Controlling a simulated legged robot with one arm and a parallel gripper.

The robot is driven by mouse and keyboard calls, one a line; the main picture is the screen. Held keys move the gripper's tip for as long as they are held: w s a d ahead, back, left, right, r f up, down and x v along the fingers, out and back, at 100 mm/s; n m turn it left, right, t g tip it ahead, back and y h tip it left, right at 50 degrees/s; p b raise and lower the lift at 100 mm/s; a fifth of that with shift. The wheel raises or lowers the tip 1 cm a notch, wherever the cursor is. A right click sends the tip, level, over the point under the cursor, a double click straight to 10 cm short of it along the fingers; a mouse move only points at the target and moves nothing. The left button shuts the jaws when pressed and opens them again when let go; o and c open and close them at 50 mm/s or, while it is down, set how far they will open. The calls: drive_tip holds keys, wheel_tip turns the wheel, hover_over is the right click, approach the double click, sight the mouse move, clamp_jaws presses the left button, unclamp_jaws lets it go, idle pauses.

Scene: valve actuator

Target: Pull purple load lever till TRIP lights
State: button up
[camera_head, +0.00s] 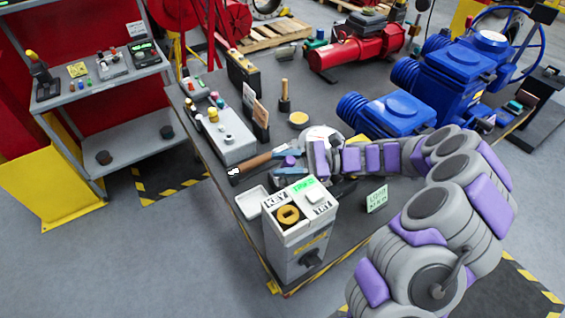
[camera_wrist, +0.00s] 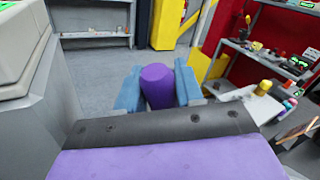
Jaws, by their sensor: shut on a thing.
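The purple load lever's knob (camera_wrist: 157,87) sits between the two blue fingers of my gripper (camera_wrist: 158,80) in the wrist view. In the head view the purple knob (camera_head: 290,161) shows as a small spot between the fingers of my gripper (camera_head: 287,164). My gripper is shut on it, above the dark bench top. The lever's shaft and base are hidden.
A wooden-handled tool (camera_head: 255,162) and a white tray (camera_head: 250,201) lie near my gripper. A grey control box (camera_head: 222,130) stands beyond the tool. A green-white sign (camera_head: 377,199) stands by my arm. Blue valve actuators (camera_head: 400,112) fill the bench's back right.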

drive_tip(key=shift+d, duration=0.1)
drive_tip(key=c, duration=0.3)
drive_tip(key=shift+a, duration=0.2)
clamp_jaws()
drive_tip(key=shift+a, duration=0.1)
drive_tip(key=p, duration=0.3)
drive_tip(key=shift+w+a+r+m, duration=0.25)
drive_tip(key=shift+w+r+m, duration=0.05)
drive_tip(key=shift+r, duration=0.05)
drive_tip(key=w+a+f+m+g+h+p, duration=0.1)
drive_tip(key=w+a+m+h+p, duration=0.2)
drive_tip(key=p, duration=1.2)
drive_tip(key=w+a+m, duration=0.1)
drive_tip(key=w+m, duration=0.1)
drive_tip(key=w, duration=0.1)
drive_tip(key=shift+w+a+h+p, duration=0.15)
drive_tip(key=shift+a+h+p, duration=0.15)
drive_tip(key=shift+a, duration=0.1)
